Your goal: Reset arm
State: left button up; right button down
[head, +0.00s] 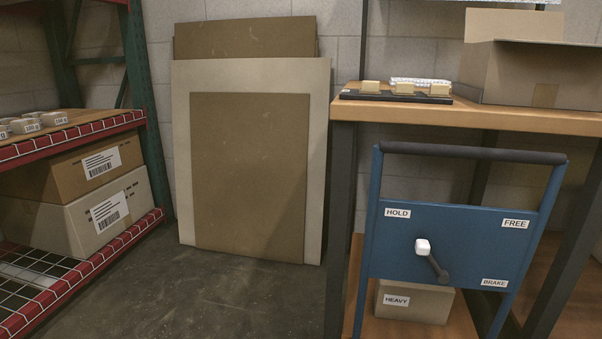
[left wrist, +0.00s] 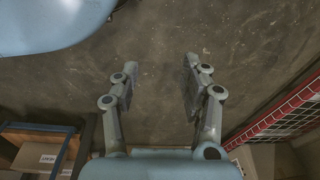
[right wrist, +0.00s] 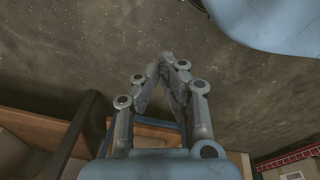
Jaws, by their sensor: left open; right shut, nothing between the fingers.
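My left gripper (left wrist: 160,85) shows in the left wrist view. Its two fingers stand wide apart with bare concrete floor behind them, and it is open and empty. My right gripper (right wrist: 168,65) shows in the right wrist view. Its fingertips come together with nothing between them. Neither gripper shows in the head view, and neither touches anything in the wrist views.
A blue cart panel (head: 455,240) with a white-knobbed lever (head: 423,247) stands before a wooden workbench (head: 480,112). A shelf rack (head: 90,128) with boxes stands at left. Flat boards (head: 250,175) lean on the wall. The floor (head: 225,295) between is clear.

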pick_arm(q)
jog(key=s+a+f+p, duration=0.1)
jog(key=s+f+p, duration=0.1)
jog(key=s+p, duration=0.6)
jog(key=s+a+f+p, duration=0.1)
jog(key=s+f+p, duration=0.1)
jog(key=s+p, duration=0.5)
jog(key=s, duration=0.3)
jog(key=shift+a+f+g+p, duration=0.15)
jog(key=shift+f+g+p, duration=0.05)
jog(key=shift+g+p, duration=0.2)
pick_arm(e)
jog(key=s+d+f, duration=0.1)
jog(key=s+f, duration=0.1)
jog(key=s, duration=0.7)
jog(key=s+d+f, duration=0.1)
jog(key=s+f, duration=0.1)
jog(key=s, duration=0.7)
jog(key=shift+d+f+g, duration=0.15)
jog(key=shift+f+g, duration=0.05)
jog(key=shift+g, duration=0.2)
